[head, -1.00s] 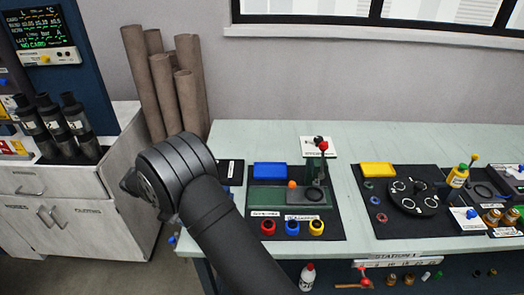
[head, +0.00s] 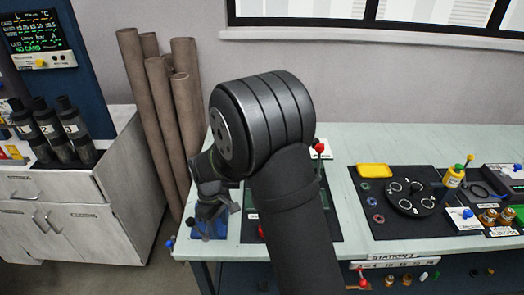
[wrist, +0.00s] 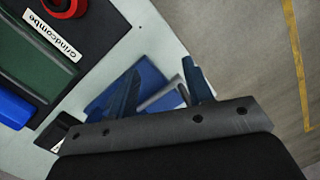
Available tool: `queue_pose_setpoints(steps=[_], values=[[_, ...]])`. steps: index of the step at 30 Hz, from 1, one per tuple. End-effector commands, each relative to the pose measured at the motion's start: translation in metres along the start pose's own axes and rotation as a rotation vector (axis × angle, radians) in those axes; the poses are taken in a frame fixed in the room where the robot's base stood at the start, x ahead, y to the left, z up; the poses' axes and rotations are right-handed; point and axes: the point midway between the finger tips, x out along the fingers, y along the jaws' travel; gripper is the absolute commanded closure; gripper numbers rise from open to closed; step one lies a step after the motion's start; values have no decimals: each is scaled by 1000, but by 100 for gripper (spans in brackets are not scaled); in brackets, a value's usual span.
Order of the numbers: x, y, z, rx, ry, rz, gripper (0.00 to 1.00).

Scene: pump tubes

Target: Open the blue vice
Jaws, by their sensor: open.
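The blue vice (head: 208,231) is at the left front corner of the bench, partly hidden under my gripper (head: 218,205) in the head view. A small blue knob (head: 170,245) shows at the bench edge beside it. In the wrist view the vice (wrist: 150,76) shows blue parts with a pale grey bar between my fingers. My gripper (wrist: 162,82) is open, with its two fingers apart over the vice, one towards the bench edge. I cannot tell whether the fingers touch the vice, or whether its jaws are open.
A dark mat with a green fixture (wrist: 38,55) and a blue block (wrist: 12,108) lies beside the vice, mostly hidden by my arm in the head view. A round black fixture (head: 411,197) and a yellow block (head: 373,171) stand to the right. Floor (wrist: 255,60) lies beyond the bench edge.

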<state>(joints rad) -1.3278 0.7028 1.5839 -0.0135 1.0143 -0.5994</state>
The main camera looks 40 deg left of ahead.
Motion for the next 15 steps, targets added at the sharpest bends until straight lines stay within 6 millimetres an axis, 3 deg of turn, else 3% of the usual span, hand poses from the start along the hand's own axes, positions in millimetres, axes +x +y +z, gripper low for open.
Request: queue_pose_setpoints(steps=[5, 15], values=[[9, 6, 10, -13, 130, -59, 53], [-58, 10, 16, -21, 141, -58, 53]])
